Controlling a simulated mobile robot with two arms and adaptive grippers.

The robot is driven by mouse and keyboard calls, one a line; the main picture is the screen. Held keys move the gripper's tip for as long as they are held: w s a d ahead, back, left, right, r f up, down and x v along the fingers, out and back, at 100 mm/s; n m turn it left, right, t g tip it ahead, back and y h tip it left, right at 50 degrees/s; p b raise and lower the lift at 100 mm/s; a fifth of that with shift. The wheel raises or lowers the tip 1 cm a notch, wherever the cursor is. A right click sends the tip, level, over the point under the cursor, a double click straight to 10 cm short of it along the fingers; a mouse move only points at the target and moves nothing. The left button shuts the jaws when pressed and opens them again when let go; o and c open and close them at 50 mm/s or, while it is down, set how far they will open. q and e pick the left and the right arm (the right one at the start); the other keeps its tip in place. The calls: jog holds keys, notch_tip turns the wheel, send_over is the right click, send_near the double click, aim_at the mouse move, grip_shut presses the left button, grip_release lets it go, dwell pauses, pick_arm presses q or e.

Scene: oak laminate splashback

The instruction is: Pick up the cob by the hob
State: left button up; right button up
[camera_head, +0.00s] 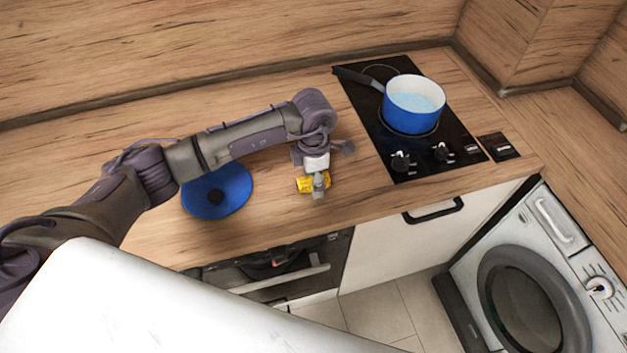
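The yellow cob (304,185) lies on the wooden worktop to the left of the hob (377,126). My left gripper (318,182) is right over the cob, pointing down. One grey finger crosses in front of the cob and hides part of it. The other finger is hidden, so I cannot tell whether the gripper is open or shut on the cob. My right gripper is not in view.
A blue pot (409,118) with light blue contents stands on the hob, its dark handle pointing left. A blue lid (236,192) with a dark knob lies left of the cob. The worktop's front edge is close below the cob.

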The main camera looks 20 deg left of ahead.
pick_arm(q)
jog(key=c, duration=1)
jog(key=shift+r, duration=0.1)
